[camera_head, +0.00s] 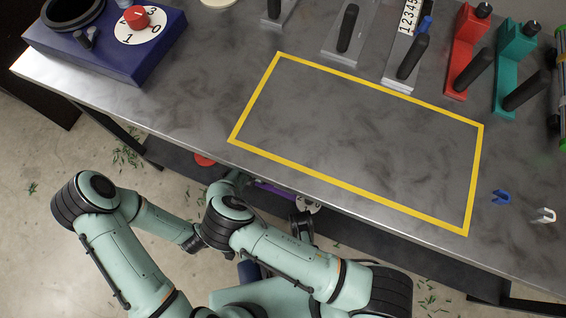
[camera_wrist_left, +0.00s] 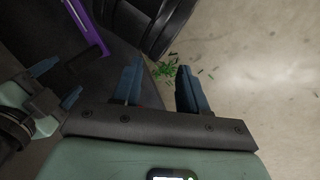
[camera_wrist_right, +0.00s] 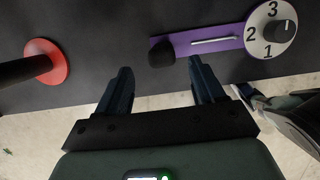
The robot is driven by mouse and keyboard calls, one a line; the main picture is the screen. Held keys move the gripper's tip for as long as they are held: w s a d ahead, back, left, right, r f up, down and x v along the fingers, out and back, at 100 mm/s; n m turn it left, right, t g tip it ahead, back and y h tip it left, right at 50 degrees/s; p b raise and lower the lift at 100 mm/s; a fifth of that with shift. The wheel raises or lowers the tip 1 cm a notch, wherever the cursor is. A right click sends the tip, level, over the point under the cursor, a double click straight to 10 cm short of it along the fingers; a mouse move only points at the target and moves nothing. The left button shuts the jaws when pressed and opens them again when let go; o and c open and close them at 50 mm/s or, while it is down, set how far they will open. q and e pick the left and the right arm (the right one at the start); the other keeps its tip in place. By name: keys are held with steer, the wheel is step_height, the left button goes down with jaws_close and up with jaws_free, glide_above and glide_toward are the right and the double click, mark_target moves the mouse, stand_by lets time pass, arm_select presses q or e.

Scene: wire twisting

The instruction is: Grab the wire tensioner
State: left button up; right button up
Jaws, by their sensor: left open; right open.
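None of the tools is labelled as the wire tensioner, so I cannot tell which one it is. A purple tool (camera_wrist_right: 205,43) with a white dial (camera_wrist_right: 271,30) numbered 1 to 3 lies on the dark lower shelf. It shows partly in the head view (camera_head: 275,190) and the left wrist view (camera_wrist_left: 88,28). My right gripper (camera_wrist_right: 160,72) is open and empty, pointing towards the shelf just short of the purple tool. My left gripper (camera_wrist_left: 158,88) is open and empty, above the floor near the shelf. In the head view my arms mostly hide both grippers.
A red disc (camera_wrist_right: 47,75) with a black handle stands on the shelf. The metal bench (camera_head: 190,100) has an empty yellow outlined area (camera_head: 352,188). Red (camera_head: 462,45) and teal (camera_head: 513,60) tools stand at its back right, and a blue dial device (camera_head: 110,50) at left.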

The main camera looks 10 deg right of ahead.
steer(key=shift+w+d+f, duration=0.15)
steer(key=shift+w+f, duration=0.05)
steer(key=shift+f, duration=0.5)
steer(key=b+x, duration=0.1)
steer(key=x, duration=0.1)
steer(key=b+x, duration=0.1)
steer(key=x, duration=0.1)
steer(key=shift+w+d+f, duration=0.1)
steer(key=shift+d+f, duration=0.15)
steer(key=shift+d, duration=0.05)
steer(key=shift+w+f+b, duration=0.1)
steer(key=shift+f+b, duration=0.15)
steer(key=shift+b, duration=0.05)
arm_select(q)
steer(key=shift+t+y, duration=0.3)
steer(key=shift+t, duration=0.1)
steer(key=w+a+f, duration=0.2)
steer(key=w+f, duration=0.1)
steer(key=shift+f, duration=0.2)
arm_select(e)
steer(key=shift+r, duration=0.1)
jaws_close()
